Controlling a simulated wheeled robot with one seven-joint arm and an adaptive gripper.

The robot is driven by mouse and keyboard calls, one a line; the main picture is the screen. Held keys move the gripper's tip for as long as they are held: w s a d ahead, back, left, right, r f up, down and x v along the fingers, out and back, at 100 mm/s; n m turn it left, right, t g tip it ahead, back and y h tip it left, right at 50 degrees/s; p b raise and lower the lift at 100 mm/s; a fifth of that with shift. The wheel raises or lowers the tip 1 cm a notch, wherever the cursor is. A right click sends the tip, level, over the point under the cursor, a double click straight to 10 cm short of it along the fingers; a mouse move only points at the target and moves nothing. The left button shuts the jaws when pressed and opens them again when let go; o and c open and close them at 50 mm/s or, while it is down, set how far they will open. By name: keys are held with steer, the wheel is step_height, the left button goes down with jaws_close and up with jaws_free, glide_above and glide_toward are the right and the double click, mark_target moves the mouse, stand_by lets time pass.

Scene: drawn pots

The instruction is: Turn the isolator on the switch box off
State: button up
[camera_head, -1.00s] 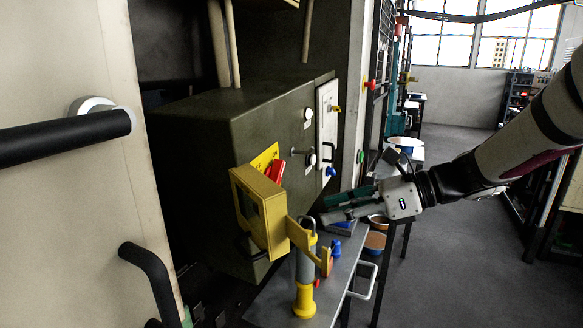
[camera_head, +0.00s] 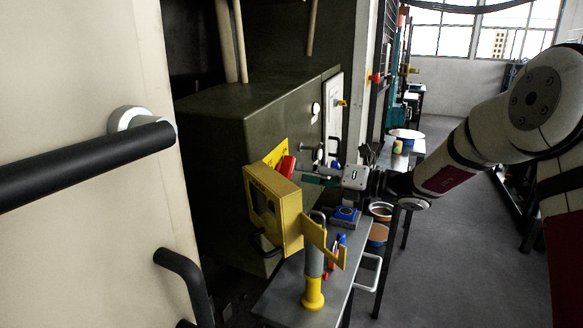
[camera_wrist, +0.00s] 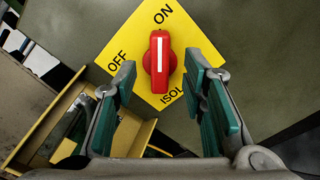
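The isolator is a red knob (camera_wrist: 159,62) with a white line, on a yellow diamond plate (camera_wrist: 185,25) marked ON, OFF and ISOL. In the wrist view the white line stands upright, pointing toward ON. The knob also shows in the head view (camera_head: 286,166), on the dark green switch box (camera_head: 225,130). My gripper (camera_wrist: 160,72) is open, its teal-padded fingers spread to the left and right of the knob with gaps on both sides. Nothing is held. In the head view my gripper (camera_head: 302,176) reaches the box from the right, its tips partly hidden near the knob.
A yellow housing (camera_head: 272,207) stands just in front of the box, below the knob. A yellow-and-grey post (camera_head: 313,290) stands on the grey table (camera_head: 280,303). A cream panel with a black handle (camera_head: 90,160) fills the left. Floor is clear at right.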

mark_target(293, 168)
steer(key=shift+x, duration=2.45)
jaws_close()
